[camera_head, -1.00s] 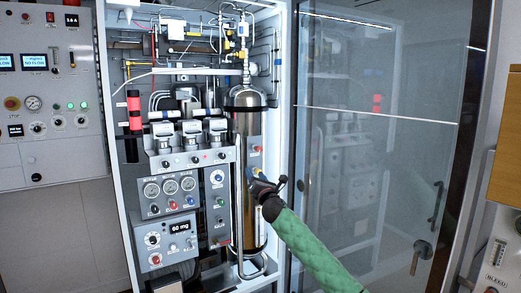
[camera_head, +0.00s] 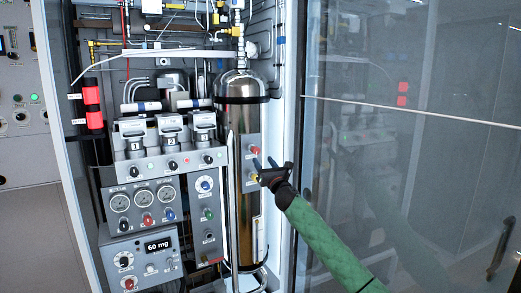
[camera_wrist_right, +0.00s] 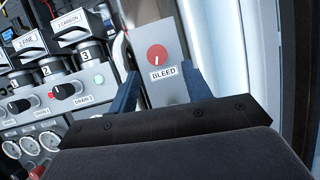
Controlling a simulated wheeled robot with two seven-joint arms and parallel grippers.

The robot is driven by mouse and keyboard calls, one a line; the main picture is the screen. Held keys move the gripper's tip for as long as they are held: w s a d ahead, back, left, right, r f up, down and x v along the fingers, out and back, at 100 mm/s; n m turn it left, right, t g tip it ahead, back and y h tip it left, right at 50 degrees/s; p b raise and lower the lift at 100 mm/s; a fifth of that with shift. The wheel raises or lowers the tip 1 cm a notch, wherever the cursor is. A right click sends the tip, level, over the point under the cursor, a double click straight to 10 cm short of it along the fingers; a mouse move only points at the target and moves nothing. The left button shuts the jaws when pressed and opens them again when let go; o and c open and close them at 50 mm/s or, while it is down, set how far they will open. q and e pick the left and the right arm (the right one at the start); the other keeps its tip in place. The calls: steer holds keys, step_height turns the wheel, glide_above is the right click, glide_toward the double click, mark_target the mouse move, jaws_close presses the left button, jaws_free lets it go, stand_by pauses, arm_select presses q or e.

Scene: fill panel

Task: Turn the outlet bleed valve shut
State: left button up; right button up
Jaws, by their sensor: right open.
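A red round knob (camera_head: 254,150) sits on a small grey plate (camera_head: 251,139) beside the tall metal cylinder (camera_head: 240,112). In the right wrist view the red knob (camera_wrist_right: 157,54) has a short white mark near its lower edge and the label BLEED (camera_wrist_right: 163,74) below it. My right gripper (camera_head: 264,161) is open and empty, just below and right of the knob. In the wrist view its two blue fingers (camera_wrist_right: 160,76) stand either side of the plate, short of the knob; I see no contact. My left gripper is not in view.
A yellow knob (camera_head: 252,177) sits lower on the plate, close to my gripper. Left are a panel with gauges (camera_head: 143,197) and several numbered units (camera_head: 168,130). A glass door (camera_head: 400,150) stands right of the cabinet.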

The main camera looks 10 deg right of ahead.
mark_target(257, 151)
steer(key=shift+w+a+r, duration=0.2)
steer(key=shift+a+r, duration=0.05)
steer(key=shift+r, duration=0.2)
steer(key=shift+w+a+r, duration=0.2)
steer(key=shift+r, duration=0.2)
steer(key=x, duration=0.4)
steer(key=shift+w+d+f+b, duration=0.15)
steer(key=shift+w+f+b, duration=0.05)
steer(key=shift+w+b, duration=0.25)
steer(key=shift+w+a+r, duration=0.2)
steer(key=shift+w+r, duration=0.1)
steer(key=shift+w, duration=0.25)
steer(key=shift+s, duration=0.1)
steer(key=shift+c, duration=0.2)
steer(key=c, duration=0.9)
